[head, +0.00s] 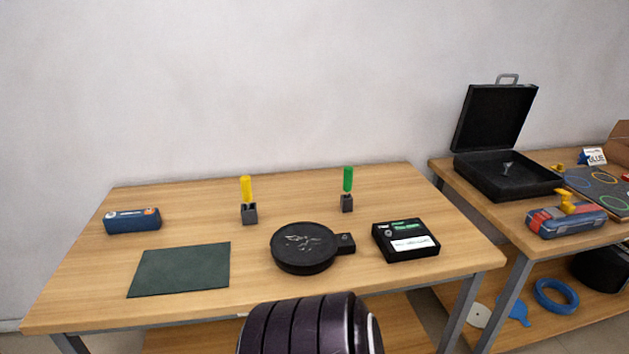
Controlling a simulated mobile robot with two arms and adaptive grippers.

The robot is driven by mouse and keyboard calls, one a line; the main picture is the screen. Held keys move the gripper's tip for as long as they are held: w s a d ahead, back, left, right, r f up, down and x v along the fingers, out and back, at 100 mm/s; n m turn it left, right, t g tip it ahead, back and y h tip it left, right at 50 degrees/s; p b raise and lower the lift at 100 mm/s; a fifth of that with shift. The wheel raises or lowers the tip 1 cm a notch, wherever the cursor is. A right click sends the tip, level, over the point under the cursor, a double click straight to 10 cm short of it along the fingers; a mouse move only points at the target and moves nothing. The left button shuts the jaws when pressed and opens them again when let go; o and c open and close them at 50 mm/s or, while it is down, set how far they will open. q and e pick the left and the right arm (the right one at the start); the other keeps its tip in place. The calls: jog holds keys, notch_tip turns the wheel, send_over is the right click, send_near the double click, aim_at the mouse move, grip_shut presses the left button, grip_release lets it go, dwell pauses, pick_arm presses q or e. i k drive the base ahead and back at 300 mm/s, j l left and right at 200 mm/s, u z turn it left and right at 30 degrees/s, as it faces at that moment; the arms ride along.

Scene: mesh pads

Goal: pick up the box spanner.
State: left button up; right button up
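No tool shows clearly enough for me to name it as the box spanner. Two upright handled tools stand on the near table: one with a yellow handle (246,190) in a small dark block (249,215), one with a green handle (348,179) in a similar block (347,204). Their lower ends are hidden in the blocks, so I cannot tell which, if either, is the box spanner. A small grey metal item (507,168) lies in the open black case (497,182) on the right table; its shape is too small to tell. Neither of my grippers is in view.
The near table (185,195) also holds a blue box (132,221), a dark green mat (180,270), a round black dish (303,262) and a black labelled box (405,240). On the right table is a blue-red case (565,222). A blue ring (556,297) lies on its shelf.

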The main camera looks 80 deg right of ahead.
aim_at(246, 190)
jog(key=z, duration=2.75)
jog(key=i+z, duration=0.2)
jog(key=i, duration=0.4)
jog(key=k+j, duration=0.05)
